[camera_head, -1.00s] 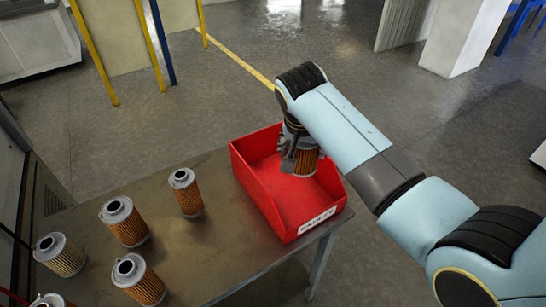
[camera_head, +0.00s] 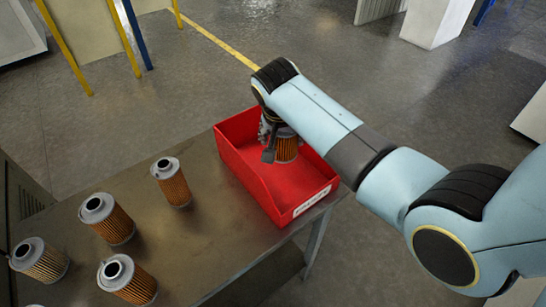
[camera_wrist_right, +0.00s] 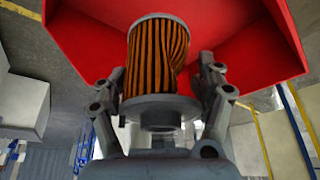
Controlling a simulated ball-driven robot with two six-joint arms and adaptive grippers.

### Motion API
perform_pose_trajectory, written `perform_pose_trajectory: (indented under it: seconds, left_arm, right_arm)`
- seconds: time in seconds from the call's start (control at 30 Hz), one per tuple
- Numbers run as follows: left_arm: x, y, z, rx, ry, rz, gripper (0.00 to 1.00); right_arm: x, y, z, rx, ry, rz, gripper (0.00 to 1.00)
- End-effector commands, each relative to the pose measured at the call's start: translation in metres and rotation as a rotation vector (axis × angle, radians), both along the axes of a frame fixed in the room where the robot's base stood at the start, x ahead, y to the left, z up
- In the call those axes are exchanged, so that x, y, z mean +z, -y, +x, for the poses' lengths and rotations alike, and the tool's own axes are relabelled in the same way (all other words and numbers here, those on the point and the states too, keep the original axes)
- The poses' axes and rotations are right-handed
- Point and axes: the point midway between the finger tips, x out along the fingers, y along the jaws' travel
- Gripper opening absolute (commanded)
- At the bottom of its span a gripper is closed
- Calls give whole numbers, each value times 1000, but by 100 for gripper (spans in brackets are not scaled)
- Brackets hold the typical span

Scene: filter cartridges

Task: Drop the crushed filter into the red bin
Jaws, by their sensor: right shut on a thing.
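The red bin (camera_head: 247,172) stands at the right end of the metal table, open at the top, with a white label on its front. My right gripper (camera_head: 273,142) is inside the bin's outline in the head view, over its far part. It is shut on the crushed filter (camera_head: 288,149), an orange pleated cartridge with a grey end cap. In the right wrist view, the crushed filter (camera_wrist_right: 158,55) has bent, uneven pleats and sits between the two fingers, with the red bin (camera_wrist_right: 245,40) behind it. I cannot tell whether it touches the bin floor. My left gripper is not in view.
Several other filters stand on the table (camera_head: 205,235), left of the bin; the nearest to it is an upright one (camera_head: 172,183). The bin floor looks empty apart from the held filter. Open floor lies beyond the table, with yellow posts (camera_head: 65,48) at the back left.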

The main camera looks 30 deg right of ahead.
Motion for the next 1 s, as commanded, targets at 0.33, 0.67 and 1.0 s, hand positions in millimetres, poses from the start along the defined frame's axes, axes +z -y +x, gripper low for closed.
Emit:
perform_pose_trajectory:
  seconds: [0.33,0.67,1.0]
  left_arm:
    - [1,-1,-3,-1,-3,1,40]
    - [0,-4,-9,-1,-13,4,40]
    - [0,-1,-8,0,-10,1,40]
  right_arm:
    - [1,0,0,0,1,1,94]
    - [2,0,0,0,1,1,100]
    - [54,-17,-14,-1,6,3,100]
